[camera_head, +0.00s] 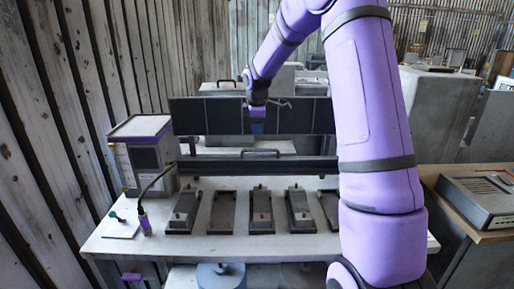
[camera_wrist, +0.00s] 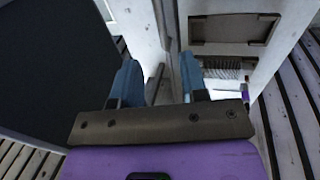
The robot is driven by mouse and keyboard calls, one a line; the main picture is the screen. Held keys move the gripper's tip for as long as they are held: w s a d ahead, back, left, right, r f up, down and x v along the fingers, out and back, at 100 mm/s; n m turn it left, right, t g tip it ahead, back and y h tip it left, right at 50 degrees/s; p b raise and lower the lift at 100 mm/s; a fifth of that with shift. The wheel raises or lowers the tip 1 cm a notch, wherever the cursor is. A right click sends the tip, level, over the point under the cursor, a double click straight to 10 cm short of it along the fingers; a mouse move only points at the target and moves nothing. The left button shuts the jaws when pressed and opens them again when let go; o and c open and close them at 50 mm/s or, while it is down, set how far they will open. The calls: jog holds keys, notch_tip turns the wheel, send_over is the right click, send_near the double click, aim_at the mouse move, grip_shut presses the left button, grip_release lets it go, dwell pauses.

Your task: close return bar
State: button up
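A long dark bar (camera_head: 225,168) with a black handle (camera_head: 260,152) on top runs across the workbench; it is likely the return bar. Its right end is hidden behind my arm. My gripper (camera_head: 257,128) hangs in front of the dark panels, and in the picture it shows above the bar's handle, apart from it. In the wrist view my gripper (camera_wrist: 161,78) has its two blue fingers spread, with no clear object held between them. A pale edge shows beyond the fingers, and a large dark panel (camera_wrist: 55,75) fills the left side.
Several dark fixtures (camera_head: 222,213) stand in a row on the white bench (camera_head: 215,247). A grey control box (camera_head: 146,155) and a cabled tool (camera_head: 144,222) are at the left. An instrument (camera_head: 480,201) sits on a side table at the right. Slatted walls enclose the left.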

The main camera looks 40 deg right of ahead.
aim_at(257, 150)
jog(key=x, duration=0.9)
jog(key=shift+f, duration=0.35)
grip_shut()
